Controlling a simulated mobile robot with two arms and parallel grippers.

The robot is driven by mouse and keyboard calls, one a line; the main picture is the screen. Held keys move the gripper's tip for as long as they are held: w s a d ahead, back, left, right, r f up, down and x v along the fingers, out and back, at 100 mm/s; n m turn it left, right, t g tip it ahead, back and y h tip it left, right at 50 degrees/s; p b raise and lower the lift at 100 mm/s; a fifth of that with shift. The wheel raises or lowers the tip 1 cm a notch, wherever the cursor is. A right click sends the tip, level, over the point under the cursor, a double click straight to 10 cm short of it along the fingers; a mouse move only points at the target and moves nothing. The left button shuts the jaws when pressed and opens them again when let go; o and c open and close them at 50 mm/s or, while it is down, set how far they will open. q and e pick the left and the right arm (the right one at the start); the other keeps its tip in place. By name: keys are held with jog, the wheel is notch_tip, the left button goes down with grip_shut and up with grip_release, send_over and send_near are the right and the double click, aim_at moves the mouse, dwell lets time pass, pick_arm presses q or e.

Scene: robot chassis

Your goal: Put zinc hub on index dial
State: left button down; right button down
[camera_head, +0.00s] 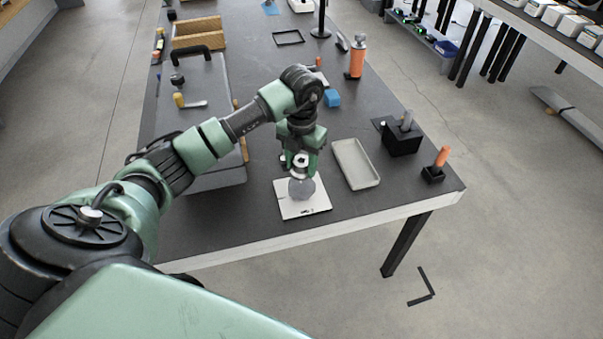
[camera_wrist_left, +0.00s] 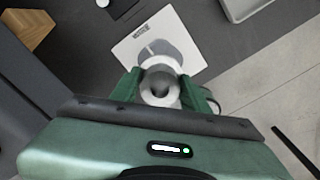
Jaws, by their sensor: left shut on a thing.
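My left gripper (camera_head: 300,163) is shut on the zinc hub (camera_head: 300,158), a pale silvery ring-shaped piece. In the left wrist view the hub (camera_wrist_left: 160,87) sits between the green fingers (camera_wrist_left: 160,90), its round opening facing the camera. The index dial (camera_head: 303,191) appears as a grey round face on a white square plate (camera_head: 288,208) near the table's front edge. The gripper and hub are over the dial's far part and hide some of it. In the left wrist view the dial (camera_wrist_left: 178,45) shows just beyond the hub. I cannot tell whether they touch. My right gripper is not in view.
A pale shallow tray (camera_head: 356,163) lies right of the plate. Black holders (camera_head: 402,140) with upright handles stand farther right. A grey case or panel (camera_head: 207,120) lies left. A blue block (camera_head: 332,98) and an orange bottle (camera_head: 357,58) are farther back.

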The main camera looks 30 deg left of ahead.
aim_at(301, 174)
pick_arm(q)
jog(key=shift+f, duration=0.3)
notch_tip(301, 174, down, 4)
jog(key=shift+p, duration=0.4)
jog(key=shift+f, duration=0.25)
jog(key=c, duration=0.7)
grip_release()
jog(key=shift+r, duration=0.5)
notch_tip(301, 174, up, 11)
jog(key=b, duration=0.3)
jog(key=shift+r, duration=0.15)
jog(key=shift+d, duration=0.1)
